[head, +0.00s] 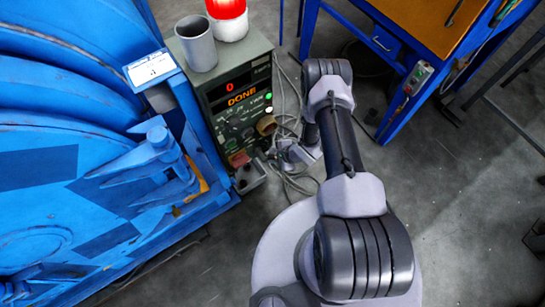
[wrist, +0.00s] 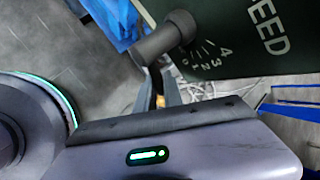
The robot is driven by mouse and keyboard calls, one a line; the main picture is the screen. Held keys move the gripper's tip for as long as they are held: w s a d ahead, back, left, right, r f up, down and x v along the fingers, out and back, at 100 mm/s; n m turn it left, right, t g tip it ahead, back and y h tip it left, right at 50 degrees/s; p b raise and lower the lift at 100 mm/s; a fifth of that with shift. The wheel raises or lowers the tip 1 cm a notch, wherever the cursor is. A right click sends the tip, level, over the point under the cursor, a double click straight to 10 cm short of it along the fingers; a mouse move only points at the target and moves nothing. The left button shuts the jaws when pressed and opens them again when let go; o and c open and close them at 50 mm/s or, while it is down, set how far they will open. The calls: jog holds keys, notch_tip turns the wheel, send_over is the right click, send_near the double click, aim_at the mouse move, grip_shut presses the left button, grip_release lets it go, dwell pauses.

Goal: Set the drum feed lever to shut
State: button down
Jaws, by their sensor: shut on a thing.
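The drum feed lever (wrist: 165,38) is a dark grey round bar on the dark green panel (wrist: 235,45) in the wrist view. Next to its pivot are a small numbered scale and the word FEED, printed on the panel. My gripper (wrist: 154,70) is shut on the lever's outer end. I cannot tell which mark the lever lines up with. In the head view, my gripper (head: 284,152) is at the lower right of the control box (head: 228,125), and the lever is too small to make out clearly. The box's display reads 0 and DONE.
The large blue drum machine (head: 70,150) fills the left. A grey cup (head: 197,45) and a red beacon (head: 228,15) stand on the box. Loose cables (head: 290,120) lie on the floor beside it. A blue-legged workbench (head: 400,50) stands at the upper right. Floor at right is largely clear.

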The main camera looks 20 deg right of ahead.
jog(key=c, duration=1.5)
grip_release()
jog(key=shift+s+d+f, duration=0.1)
jog(key=shift+d+f, duration=0.1)
jog(key=shift+r, duration=0.35)
jog(key=p+v, duration=0.6)
jog(key=v, duration=1)
jog(key=shift+s+d+r, duration=0.1)
jog(key=shift+s+r, duration=0.1)
jog(key=shift+r, duration=0.15)
